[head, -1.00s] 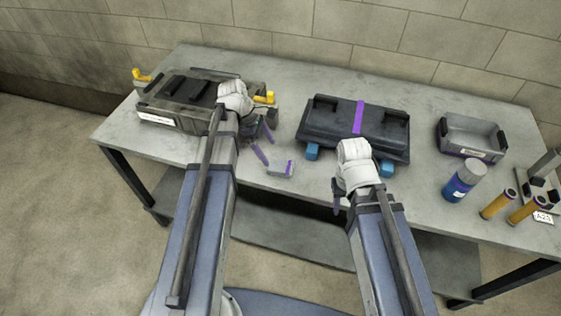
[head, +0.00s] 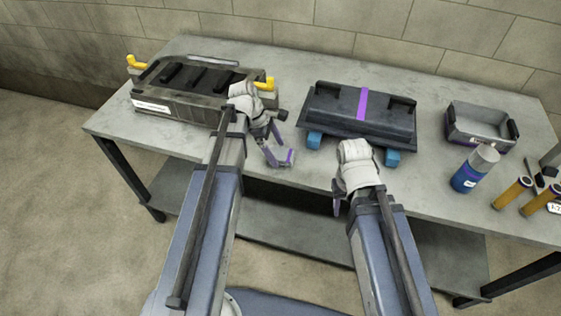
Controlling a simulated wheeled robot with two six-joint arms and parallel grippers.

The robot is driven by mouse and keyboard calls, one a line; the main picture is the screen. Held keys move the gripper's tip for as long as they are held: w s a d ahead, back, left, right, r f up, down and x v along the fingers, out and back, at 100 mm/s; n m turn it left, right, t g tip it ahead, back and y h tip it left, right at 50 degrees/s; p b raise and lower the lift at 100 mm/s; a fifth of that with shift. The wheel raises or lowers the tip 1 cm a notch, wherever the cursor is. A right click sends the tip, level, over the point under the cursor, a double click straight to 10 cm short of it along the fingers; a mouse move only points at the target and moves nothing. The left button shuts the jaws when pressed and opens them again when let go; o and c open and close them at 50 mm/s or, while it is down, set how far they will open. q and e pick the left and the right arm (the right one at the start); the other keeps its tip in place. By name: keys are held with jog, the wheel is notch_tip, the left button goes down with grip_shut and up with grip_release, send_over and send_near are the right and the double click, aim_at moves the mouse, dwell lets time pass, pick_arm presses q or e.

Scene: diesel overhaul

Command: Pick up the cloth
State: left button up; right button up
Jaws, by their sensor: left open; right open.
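A small grey folded piece with a purple stripe, which looks like the cloth (head: 288,161), lies on the bench near its front edge. My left gripper (head: 276,149) is open, with its purple-grey fingers right at the cloth's left side. One finger overlaps the cloth in the picture; I cannot tell whether it touches. My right gripper (head: 337,205) is in front of the bench edge, right of the cloth and apart from it. Its fingers are mostly hidden behind its white wrist.
A dark engine block with yellow handles (head: 185,95) stands behind my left gripper. A black cover with a purple stripe (head: 335,109) rests on blue blocks (head: 394,158). A grey bin (head: 482,142), blue bottle (head: 465,178) and yellow cylinders (head: 510,194) stand on the right of the bench (head: 290,62).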

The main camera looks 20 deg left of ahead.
aim_at(277, 153)
pick_arm(q)
jog(key=shift+d+f, duration=0.15)
jog(key=shift+f, duration=0.3)
jog(key=shift+r, duration=0.1)
pick_arm(e)
jog(key=shift+f, duration=0.4)
pick_arm(q)
jog(key=shift+c, duration=0.2)
jog(key=c, duration=1.3)
jog(key=shift+o, duration=0.2)
pick_arm(e)
jog(key=shift+r, duration=0.1)
pick_arm(q)
notch_tip(277, 153, up, 10)
jog(key=p, duration=1)
pick_arm(e)
notch_tip(277, 153, up, 10)
